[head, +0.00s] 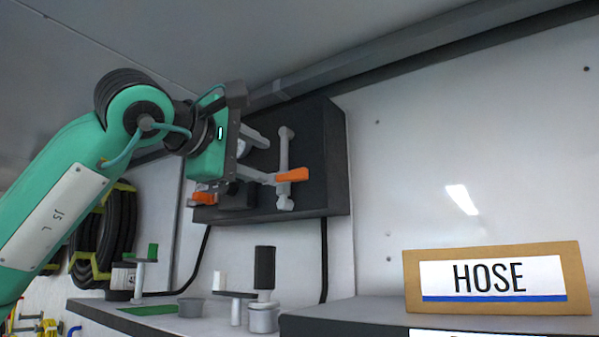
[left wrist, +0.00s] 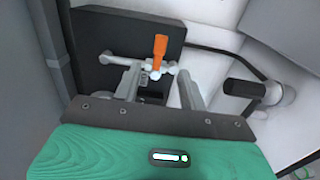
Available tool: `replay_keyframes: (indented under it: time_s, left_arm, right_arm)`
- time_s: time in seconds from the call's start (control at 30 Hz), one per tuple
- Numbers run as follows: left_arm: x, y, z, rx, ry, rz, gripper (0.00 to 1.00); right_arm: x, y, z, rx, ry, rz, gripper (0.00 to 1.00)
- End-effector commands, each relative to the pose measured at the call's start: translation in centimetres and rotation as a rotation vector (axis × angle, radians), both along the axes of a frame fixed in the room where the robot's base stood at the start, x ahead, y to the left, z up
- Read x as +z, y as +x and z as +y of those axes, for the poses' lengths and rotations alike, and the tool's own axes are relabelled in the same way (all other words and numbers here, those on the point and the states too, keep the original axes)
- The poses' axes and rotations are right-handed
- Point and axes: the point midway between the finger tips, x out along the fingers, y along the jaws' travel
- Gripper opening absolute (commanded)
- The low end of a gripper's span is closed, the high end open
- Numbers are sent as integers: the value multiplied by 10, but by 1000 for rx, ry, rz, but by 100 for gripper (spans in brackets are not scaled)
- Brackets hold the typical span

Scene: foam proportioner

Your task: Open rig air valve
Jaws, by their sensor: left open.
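A dark wall panel (head: 325,150) carries grey pipe fittings (head: 285,150) with an orange valve handle (head: 292,174) that lies roughly sideways in the head view. A second orange handle (head: 203,198) shows lower left, partly behind my gripper. I cannot tell by a label which one is the rig air valve. My left gripper (head: 268,160) is open in front of the panel, its fingers pointing toward the fittings. In the left wrist view one orange handle (left wrist: 160,46) appears beyond and between the fingertips (left wrist: 163,78), with no clear contact. My right gripper is not in view.
A HOSE sign (head: 498,279) stands on a grey top at the lower right. Below the panel a counter (head: 180,322) holds a black-handled fitting (head: 264,268) and other small parts. Coiled black hoses (head: 103,240) hang at left. The wall right of the panel is clear.

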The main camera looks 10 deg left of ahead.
Motion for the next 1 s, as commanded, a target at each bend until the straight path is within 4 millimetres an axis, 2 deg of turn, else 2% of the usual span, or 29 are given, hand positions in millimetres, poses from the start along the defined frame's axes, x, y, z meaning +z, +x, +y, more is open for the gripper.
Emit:
replay_keyframes:
  time_s: [0.03, 0.3, 0.5, 0.7, 1.0]
  left_arm:
    - [3, 10, -5, -2, 1, 4, 42]
    - [4, 64, -28, -4, 0, 4, 42]
    - [3, 94, -40, -5, -1, 3, 42]
    - [1, 107, -45, -5, -1, 2, 42]
    - [0, 108, -45, -5, -2, 1, 40]
  right_arm:
    - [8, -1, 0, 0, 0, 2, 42]
    - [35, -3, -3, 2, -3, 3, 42]
    - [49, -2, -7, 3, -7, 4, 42]
    - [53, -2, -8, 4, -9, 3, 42]
    - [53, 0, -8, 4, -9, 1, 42]
